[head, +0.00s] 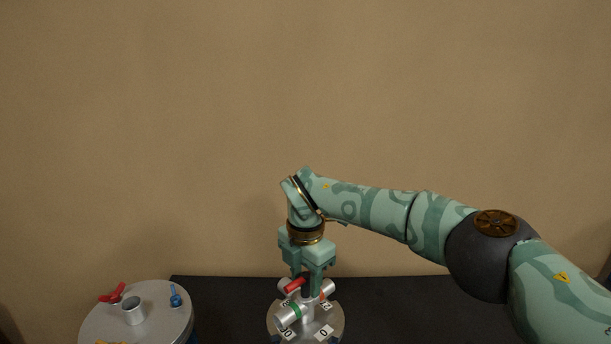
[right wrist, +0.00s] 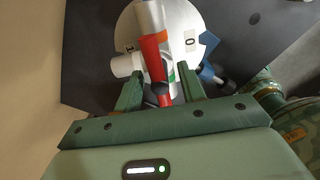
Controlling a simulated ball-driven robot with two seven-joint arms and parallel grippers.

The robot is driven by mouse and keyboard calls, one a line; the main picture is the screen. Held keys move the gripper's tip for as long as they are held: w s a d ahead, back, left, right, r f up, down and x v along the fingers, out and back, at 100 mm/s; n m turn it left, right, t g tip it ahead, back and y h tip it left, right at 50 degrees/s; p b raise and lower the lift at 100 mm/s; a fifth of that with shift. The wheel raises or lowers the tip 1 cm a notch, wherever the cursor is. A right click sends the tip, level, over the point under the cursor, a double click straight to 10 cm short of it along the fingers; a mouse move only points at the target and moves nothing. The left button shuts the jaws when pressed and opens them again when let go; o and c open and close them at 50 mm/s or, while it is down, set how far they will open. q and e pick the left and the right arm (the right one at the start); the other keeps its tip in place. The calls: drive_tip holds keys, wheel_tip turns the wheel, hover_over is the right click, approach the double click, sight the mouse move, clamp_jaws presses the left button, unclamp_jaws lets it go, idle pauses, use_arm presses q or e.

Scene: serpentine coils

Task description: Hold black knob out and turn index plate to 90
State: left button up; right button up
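The round grey index plate (head: 337,318) is at the bottom centre of the head view, with white number tags; one reads 0 (head: 324,333). It also shows in the right wrist view (right wrist: 205,40), with a 0 tag (right wrist: 191,44). Silver cylinders and a red handle (head: 294,285) stand over the plate. My right gripper (head: 312,290) points down above it. In the right wrist view its fingers (right wrist: 158,86) are apart, with the red handle (right wrist: 154,66) between them and gaps on both sides. A dark knob-like part (right wrist: 224,83) sits beside a blue piece right of the fingers. My left gripper is out of view.
A second round grey stand (head: 160,318) with a red wing handle (head: 113,294), a short silver tube (head: 133,311) and a blue part (head: 175,297) stands at left. A black surface (head: 225,300) lies between them, with a bare tan wall (head: 300,90) behind.

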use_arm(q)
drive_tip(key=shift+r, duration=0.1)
use_arm(e)
clamp_jaws()
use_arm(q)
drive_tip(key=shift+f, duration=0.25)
use_arm(e)
drive_tip(key=n, duration=0.4)
drive_tip(key=shift+n, duration=0.4)
use_arm(q)
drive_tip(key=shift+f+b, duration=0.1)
drive_tip(key=shift+b, duration=0.2)
use_arm(e)
drive_tip(key=shift+n, duration=0.4)
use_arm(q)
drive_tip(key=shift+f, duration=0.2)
use_arm(e)
drive_tip(key=n, duration=0.3)
drive_tip(key=shift+n, duration=0.5)
